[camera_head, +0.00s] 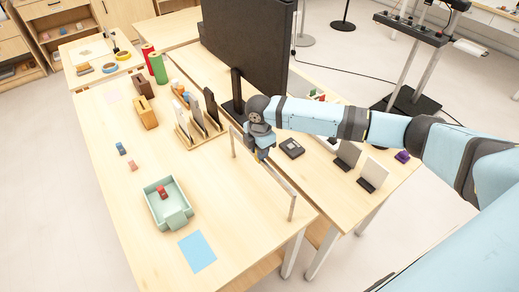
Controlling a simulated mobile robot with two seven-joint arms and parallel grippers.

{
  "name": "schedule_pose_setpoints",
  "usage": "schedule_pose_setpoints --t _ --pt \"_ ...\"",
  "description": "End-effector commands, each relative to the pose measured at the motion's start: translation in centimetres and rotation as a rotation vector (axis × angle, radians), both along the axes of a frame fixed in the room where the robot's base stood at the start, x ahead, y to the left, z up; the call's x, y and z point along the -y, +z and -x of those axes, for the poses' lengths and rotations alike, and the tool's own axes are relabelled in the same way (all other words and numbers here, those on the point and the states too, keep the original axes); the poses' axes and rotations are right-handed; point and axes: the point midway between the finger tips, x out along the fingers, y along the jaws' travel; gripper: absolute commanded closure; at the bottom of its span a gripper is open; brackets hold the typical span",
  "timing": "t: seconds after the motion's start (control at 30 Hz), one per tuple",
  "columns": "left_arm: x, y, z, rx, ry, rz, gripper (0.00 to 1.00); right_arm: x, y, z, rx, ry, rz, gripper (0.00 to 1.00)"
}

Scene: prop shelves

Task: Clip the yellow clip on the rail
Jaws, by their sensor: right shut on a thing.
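The thin wooden rail (280,178) stands on posts at the right edge of the near table. My right gripper (263,155) is at the rail's far part, pointing down. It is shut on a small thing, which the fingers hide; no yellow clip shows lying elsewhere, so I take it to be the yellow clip. I cannot tell whether it touches the rail. My left gripper is not in view.
A pale green tray (153,213) holds a small red piece (162,192). A blue piece (121,149) and a pink piece (132,165) lie behind it. A wooden rack (187,134) and a dark screen (250,45) stand beyond my gripper. Table around the blue sheet (197,252) is clear.

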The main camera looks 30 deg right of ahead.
Motion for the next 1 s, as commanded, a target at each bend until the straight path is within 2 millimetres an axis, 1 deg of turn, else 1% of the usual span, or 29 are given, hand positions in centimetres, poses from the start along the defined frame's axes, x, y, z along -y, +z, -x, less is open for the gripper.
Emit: schedule_pose_setpoints --t 0.4,0.43,0.53,0.57,0.93,0.97,1.0 --pt "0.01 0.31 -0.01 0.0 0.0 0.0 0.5 0.01 -0.22 -0.03 0.001 0.0 0.0 1.0" --pt "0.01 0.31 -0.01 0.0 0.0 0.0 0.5 0.01 -0.22 -0.03 0.001 0.0 0.0 0.73" --pt "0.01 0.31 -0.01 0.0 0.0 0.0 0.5 0.01 -0.22 -0.02 0.0 0.0 0.0 0.5" --pt "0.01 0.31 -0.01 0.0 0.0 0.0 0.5 0.01 -0.22 -0.02 0.0 0.0 0.0 0.46" --pt "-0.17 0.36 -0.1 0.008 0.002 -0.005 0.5 0.0 -0.23 -0.01 0.0 0.0 0.0 0.46" --pt "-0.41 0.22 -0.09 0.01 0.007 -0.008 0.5 0.0 -0.03 -0.05 0.001 0.0 0.0 0.46" --pt "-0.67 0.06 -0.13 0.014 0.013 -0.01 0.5 -0.02 0.59 -0.08 0.003 0.0 -0.001 0.46"
